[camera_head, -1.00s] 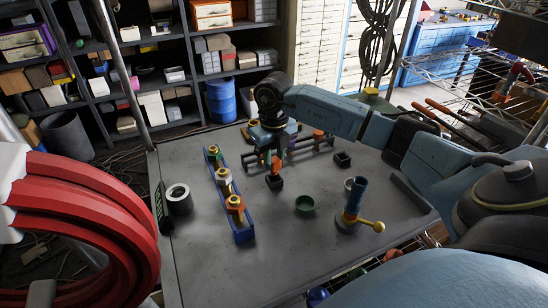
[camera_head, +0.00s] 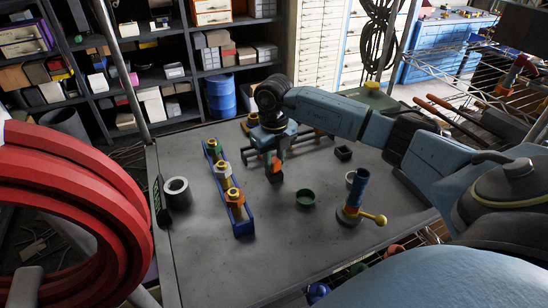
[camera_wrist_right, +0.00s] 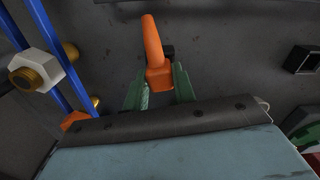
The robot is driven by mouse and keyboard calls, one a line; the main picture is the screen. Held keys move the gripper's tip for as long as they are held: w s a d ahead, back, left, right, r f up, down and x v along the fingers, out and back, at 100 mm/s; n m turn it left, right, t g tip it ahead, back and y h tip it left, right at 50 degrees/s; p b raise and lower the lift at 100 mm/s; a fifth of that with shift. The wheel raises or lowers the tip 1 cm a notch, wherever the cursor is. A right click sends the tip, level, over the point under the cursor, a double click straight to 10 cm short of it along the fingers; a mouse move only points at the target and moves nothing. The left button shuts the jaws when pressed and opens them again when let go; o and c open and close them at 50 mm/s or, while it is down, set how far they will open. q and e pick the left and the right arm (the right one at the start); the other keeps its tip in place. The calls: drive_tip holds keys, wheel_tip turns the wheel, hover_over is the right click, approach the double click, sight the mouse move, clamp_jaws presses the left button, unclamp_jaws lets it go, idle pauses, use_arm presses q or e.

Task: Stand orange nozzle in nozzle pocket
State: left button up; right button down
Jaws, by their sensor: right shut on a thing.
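The orange nozzle (camera_wrist_right: 153,42) is between the fingers of my right gripper (camera_wrist_right: 159,88) in the right wrist view, its wider block end at the fingers and its narrow end pointing up in the picture. In the head view the right gripper (camera_head: 275,160) is low over the table, with the nozzle's orange (camera_head: 276,168) at its fingers. A small black square pocket (camera_wrist_right: 169,51) shows partly behind the nozzle. I cannot tell whether the nozzle touches or enters it. Another black square pocket (camera_head: 343,153) stands to the right, apart from the gripper. My left gripper is not in view.
A blue rack (camera_head: 243,229) with several nuts and brass pieces stands left of the gripper. The front table is clear.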

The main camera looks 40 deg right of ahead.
drive_tip(key=shift+f, duration=0.35)
drive_tip(key=c, duration=1.1)
unclamp_jaws()
drive_tip(key=shift+o, duration=0.2)
drive_tip(key=shift+r, duration=0.1)
wheel_tip(320, 180, up, 6)
drive_tip(key=p, duration=0.4)
wheel_tip(320, 180, up, 13)
drive_tip(key=shift+r, duration=0.2)
